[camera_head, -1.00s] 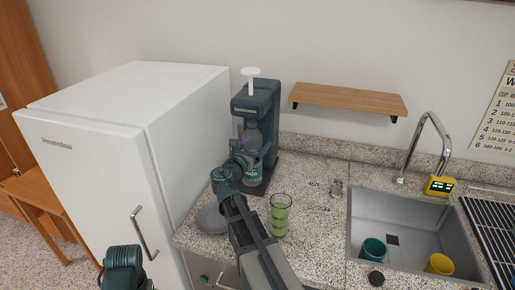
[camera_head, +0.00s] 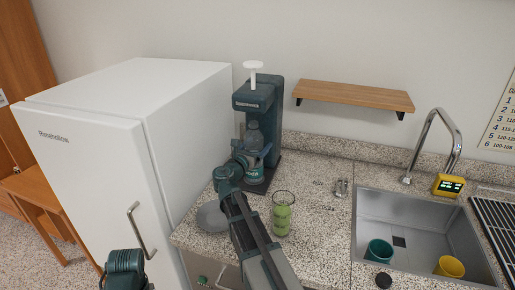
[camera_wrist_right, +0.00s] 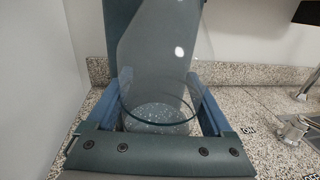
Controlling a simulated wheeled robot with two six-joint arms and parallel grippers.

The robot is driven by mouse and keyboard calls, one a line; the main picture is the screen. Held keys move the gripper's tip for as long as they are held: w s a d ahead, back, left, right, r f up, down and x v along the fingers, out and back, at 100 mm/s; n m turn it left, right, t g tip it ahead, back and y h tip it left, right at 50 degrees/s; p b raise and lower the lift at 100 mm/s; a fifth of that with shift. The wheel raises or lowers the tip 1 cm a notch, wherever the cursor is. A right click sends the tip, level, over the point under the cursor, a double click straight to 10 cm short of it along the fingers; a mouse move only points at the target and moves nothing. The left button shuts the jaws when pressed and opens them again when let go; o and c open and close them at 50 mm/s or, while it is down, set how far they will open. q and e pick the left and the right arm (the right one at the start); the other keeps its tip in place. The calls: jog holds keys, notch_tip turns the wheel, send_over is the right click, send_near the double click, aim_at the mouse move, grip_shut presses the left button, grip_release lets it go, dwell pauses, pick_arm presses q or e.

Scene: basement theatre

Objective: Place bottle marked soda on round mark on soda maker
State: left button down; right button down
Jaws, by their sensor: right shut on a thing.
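The dark teal soda maker (camera_head: 258,97) stands on the counter beside the fridge, with a white knob on top. The clear bottle marked soda (camera_head: 254,138) is upright under its head, in front of its column. My right gripper (camera_head: 251,160) reaches in from the front and is shut around the bottle. In the right wrist view, the clear bottle (camera_wrist_right: 158,70) is between the two blue fingers of my right gripper (camera_wrist_right: 155,88). The round mark is hidden, and I cannot tell whether the bottle touches the base. Only part of my left arm shows at bottom left; its gripper is out of view.
A glass with green contents (camera_head: 282,214) stands close to the right of my right arm. A grey round object (camera_head: 211,217) lies left of it. The white fridge (camera_head: 90,150) borders the left side. A sink (camera_head: 375,205) with two cups and a wooden shelf (camera_head: 352,96) are right.

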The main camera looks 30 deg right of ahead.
jog(key=shift+f, duration=0.2)
grip_release()
jog(key=shift+r, duration=0.1)
jog(key=v, duration=1.2)
jog(key=shift+r, duration=0.1)
